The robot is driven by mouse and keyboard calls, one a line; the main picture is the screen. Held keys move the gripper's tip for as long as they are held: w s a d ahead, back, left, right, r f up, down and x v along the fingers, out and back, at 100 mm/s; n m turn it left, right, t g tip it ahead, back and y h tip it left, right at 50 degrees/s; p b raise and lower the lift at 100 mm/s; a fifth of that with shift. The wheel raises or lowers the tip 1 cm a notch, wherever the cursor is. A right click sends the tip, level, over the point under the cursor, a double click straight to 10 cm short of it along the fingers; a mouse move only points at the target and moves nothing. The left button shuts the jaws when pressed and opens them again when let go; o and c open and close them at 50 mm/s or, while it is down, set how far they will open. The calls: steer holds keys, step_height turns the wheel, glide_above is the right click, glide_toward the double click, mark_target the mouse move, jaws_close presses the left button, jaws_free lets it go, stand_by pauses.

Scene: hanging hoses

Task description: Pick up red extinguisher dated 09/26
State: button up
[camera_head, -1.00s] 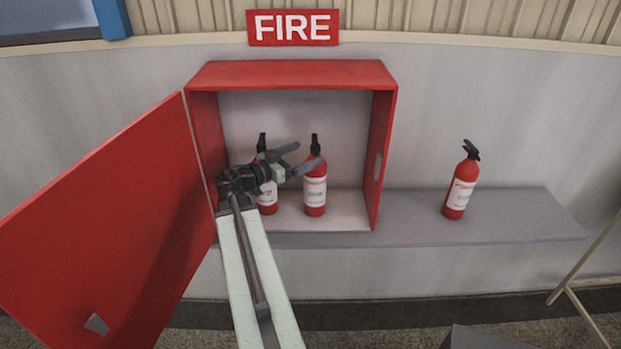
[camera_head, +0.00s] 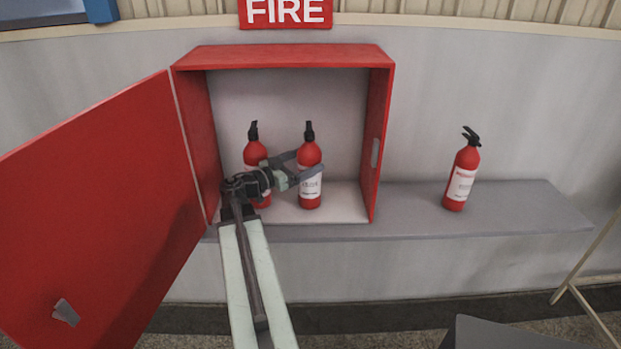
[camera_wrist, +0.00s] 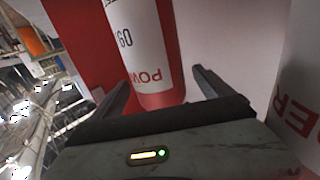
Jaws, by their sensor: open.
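Two red extinguishers with black tops and white labels stand upright in the open red cabinet: a left one (camera_head: 254,154) and a right one (camera_head: 309,152). A third red extinguisher (camera_head: 461,178) stands on the grey ledge outside, to the right. My gripper (camera_head: 308,163) is open at the right cabinet extinguisher, with one finger across its front. In the wrist view, an extinguisher (camera_wrist: 160,97) stands between the spread fingers (camera_wrist: 163,88); its label shows a few digits and "POW", but no full date is readable. My wrist partly hides the left extinguisher.
The cabinet (camera_head: 283,58) has its red door (camera_head: 100,215) swung open to the left. Its right wall is close to the right extinguisher. Another labelled body (camera_wrist: 298,100) fills the wrist view's right edge. The ledge (camera_head: 520,210) is mostly clear.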

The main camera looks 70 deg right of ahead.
steer(key=x, duration=0.5)
steer(key=shift+a, duration=0.1)
jaws_close()
steer(key=shift+r, duration=0.15)
